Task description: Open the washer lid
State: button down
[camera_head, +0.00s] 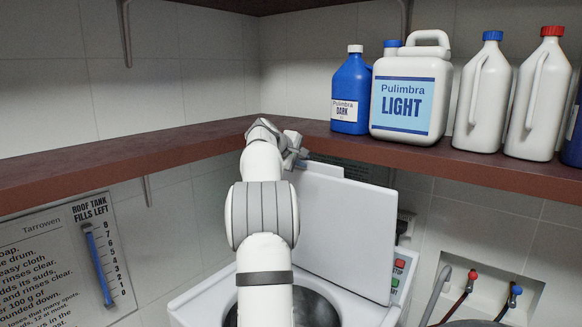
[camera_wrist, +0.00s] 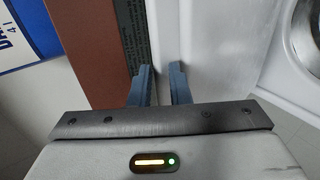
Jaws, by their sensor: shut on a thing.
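The white washer lid (camera_head: 345,232) stands raised and steeply tilted at the back of the white washer (camera_head: 190,310), with the dark drum opening (camera_head: 318,308) uncovered in front. My gripper (camera_head: 298,158) is at the lid's upper left edge, close to the shelf. In the wrist view, the blue-grey fingers of my gripper (camera_wrist: 161,82) are close together, shut on the lid's edge. The lid's white face (camera_wrist: 215,45) shows to their right. My arm hides part of the washer and drum in the head view.
A brown shelf (camera_head: 120,155) runs along both walls, close to my gripper. It holds a blue bottle (camera_head: 350,95), a white "LIGHT" jug (camera_head: 409,100) and several other bottles. Red and green buttons (camera_head: 398,265) sit right of the lid. Taps (camera_head: 473,275) are at lower right.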

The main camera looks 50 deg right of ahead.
jog(key=shift+d+r, duration=0.25)
jog(key=shift+d, duration=0.55)
jog(key=shift+a, duration=0.15)
jog(key=c, duration=1.8)
grip_release()
jog(key=shift+w+d, duration=0.1)
jog(key=shift+d, duration=0.1)
jog(key=o, duration=0.3)
jog(key=shift+a, duration=0.1)
jog(key=shift+a+r, duration=0.15)
jog(key=shift+r, duration=0.05)
